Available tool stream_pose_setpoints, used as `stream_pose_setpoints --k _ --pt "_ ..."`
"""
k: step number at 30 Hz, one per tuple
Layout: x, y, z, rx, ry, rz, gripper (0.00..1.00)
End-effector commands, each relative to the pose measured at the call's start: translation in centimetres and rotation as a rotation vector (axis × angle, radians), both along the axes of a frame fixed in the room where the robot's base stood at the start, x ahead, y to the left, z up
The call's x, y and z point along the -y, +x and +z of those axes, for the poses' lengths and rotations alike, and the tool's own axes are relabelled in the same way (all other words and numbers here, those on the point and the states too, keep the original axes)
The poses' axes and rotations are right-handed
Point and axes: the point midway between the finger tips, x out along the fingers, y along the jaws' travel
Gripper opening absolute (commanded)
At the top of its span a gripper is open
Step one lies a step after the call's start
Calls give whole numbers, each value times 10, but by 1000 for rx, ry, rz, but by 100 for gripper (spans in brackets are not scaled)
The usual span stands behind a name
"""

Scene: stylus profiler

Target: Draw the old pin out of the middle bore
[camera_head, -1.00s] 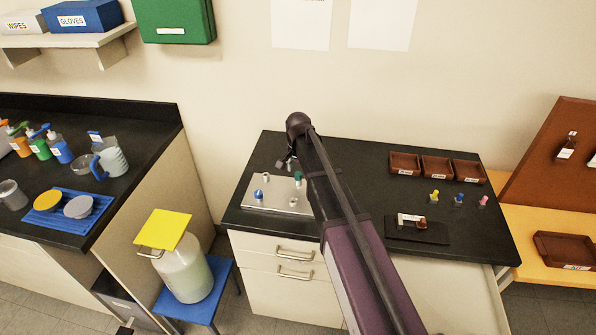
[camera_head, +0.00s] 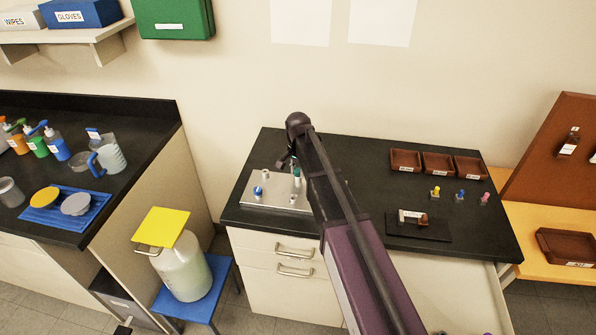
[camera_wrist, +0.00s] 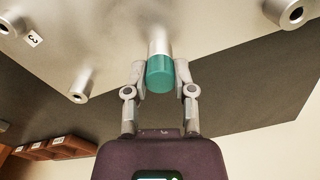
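A teal-headed pin (camera_wrist: 160,75) is seated at a pale cylindrical collar (camera_wrist: 158,40) on the silver plate (camera_wrist: 100,30). It also shows on the plate in the head view (camera_head: 297,180), near the plate's right part. My gripper (camera_wrist: 160,74) has a finger on each side of the teal head. The fingers look closed against it, with no clear gap. In the head view my gripper (camera_head: 292,163) is partly hidden by my arm. How deep the pin sits cannot be seen. A blue-headed pin (camera_head: 258,190) stands at the plate's left.
Other bosses (camera_wrist: 78,90) rise from the plate near a label "3" (camera_wrist: 35,39). To the right are brown trays (camera_head: 437,164), yellow, blue and pink pins (camera_head: 460,194), and a black pad (camera_head: 418,232).

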Motion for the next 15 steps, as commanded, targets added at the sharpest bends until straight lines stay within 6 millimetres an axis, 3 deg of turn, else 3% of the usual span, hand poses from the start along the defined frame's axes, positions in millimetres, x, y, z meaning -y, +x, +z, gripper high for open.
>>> stream_pose_setpoints --k 2,3,5,6,15 --pt "0 0 0 -1 -1 0 0" --pt "0 0 0 -1 -1 0 21" --pt "0 0 0 -1 -1 0 3" --pt "0 0 0 -1 -1 0 0" --pt "1 0 1 -1 -2 -1 0"
